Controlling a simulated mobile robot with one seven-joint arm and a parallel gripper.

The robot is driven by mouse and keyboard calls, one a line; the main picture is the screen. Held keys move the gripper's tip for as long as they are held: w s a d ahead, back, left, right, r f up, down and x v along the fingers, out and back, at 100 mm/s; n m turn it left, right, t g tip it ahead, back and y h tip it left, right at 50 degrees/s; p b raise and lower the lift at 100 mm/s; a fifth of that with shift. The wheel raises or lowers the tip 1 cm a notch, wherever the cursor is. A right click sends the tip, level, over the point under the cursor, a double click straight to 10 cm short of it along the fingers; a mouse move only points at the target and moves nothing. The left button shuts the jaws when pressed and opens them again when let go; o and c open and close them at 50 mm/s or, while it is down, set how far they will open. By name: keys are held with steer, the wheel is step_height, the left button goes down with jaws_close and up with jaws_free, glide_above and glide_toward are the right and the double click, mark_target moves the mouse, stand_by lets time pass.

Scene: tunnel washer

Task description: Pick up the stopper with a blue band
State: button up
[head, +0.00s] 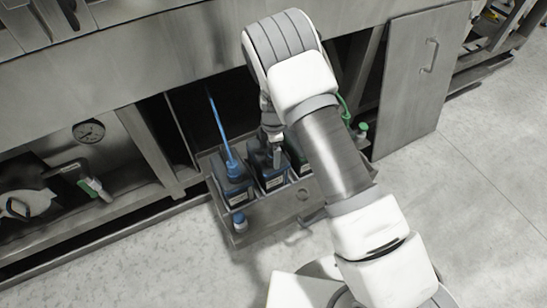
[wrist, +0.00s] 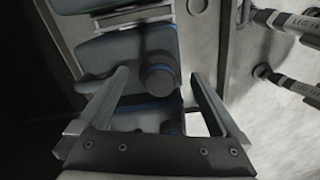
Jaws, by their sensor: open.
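In the wrist view, a dark round stopper (wrist: 158,82) with a thin blue band at its lower edge stands on a dark canister (wrist: 105,55). My open gripper (head: 274,158) is above the middle canister (head: 270,180) in the head view, and its fingers cover that canister's top. In the wrist view the two fingertips show left and right of the stopper, apart from each other. I cannot tell how far above it they are. A second dark round part with some blue (wrist: 170,127) shows nearer the gripper base, partly hidden.
The canisters stand in a metal tray (head: 262,220) pulled out below the machine. A blue hose (head: 218,125) rises from the left canister (head: 233,185). A small blue-topped piece (head: 239,221) sits at the tray's front left. A cabinet door (head: 420,75) stands at right.

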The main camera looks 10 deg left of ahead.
steer(key=shift+f, duration=0.1)
steer(key=shift+c, duration=0.3)
jaws_close()
stand_by(0.4)
steer(key=shift+r+p, duration=0.3)
steer(key=shift+r, duration=0.2)
step_height(320, 180, up, 4)
steer(key=shift+f+p, duration=0.1)
steer(key=shift+p, duration=0.8)
steer(key=d+r+p, duration=0.3)
steer(key=d+r, duration=0.3)
steer(key=d, duration=0.5)
steer(key=shift+s+d+r, duration=0.3)
steer(key=shift+d+r, duration=0.05)
steer(key=shift+r+p, duration=1.55)
steer(key=shift+r, duration=0.75)
